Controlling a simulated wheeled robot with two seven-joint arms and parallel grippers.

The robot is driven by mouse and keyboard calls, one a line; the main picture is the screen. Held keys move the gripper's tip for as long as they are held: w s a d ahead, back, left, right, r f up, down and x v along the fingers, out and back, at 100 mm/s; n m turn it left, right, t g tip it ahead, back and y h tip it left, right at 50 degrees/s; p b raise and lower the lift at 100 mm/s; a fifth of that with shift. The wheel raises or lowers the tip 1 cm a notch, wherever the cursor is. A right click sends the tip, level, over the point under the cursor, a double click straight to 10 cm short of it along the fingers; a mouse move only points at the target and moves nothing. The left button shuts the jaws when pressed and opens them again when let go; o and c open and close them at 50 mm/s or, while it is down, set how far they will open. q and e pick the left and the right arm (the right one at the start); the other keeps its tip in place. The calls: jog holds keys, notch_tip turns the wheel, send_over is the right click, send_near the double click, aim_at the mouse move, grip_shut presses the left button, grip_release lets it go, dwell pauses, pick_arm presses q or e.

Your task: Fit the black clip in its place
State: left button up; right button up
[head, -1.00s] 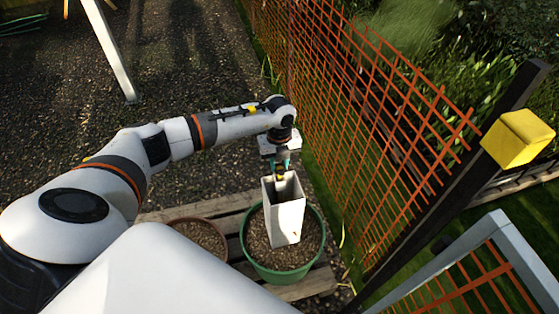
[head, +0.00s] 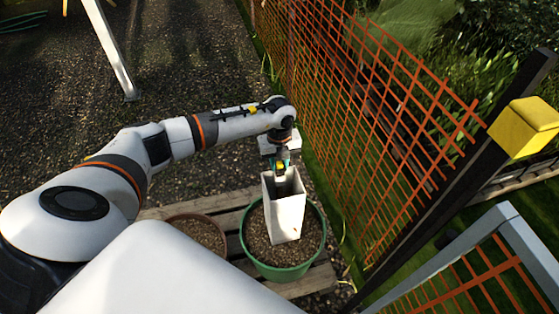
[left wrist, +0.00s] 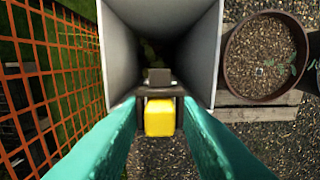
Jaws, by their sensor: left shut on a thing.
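My left gripper (head: 281,163) points down at the top of a white square tube (head: 288,212), which stands upright and open-topped in a green pot (head: 284,272). In the left wrist view its teal fingers (left wrist: 160,108) are shut on the black clip (left wrist: 160,91), a dark bracket with a yellow block (left wrist: 160,117) beside it. The clip is at the near edge of the tube's mouth (left wrist: 118,60). I cannot tell whether it touches the tube wall. The tube's inside is dark. My right gripper is not in view.
A brown pot (head: 200,236) of soil stands left of the green pot on a wooden pallet (head: 232,201). An orange mesh fence (head: 370,120) runs close on the right, with a dark post and yellow block (head: 525,127) nearer me. Open gravel lies beyond the arm.

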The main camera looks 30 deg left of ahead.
pick_arm(q)
jog(key=shift+f, duration=0.3)
jog(key=shift+f, duration=0.15)
jog(key=shift+f+b, duration=0.4)
jog(key=shift+b, duration=0.05)
jog(key=o, duration=1)
notch_tip(320, 180, up, 12)
dwell(0.5)
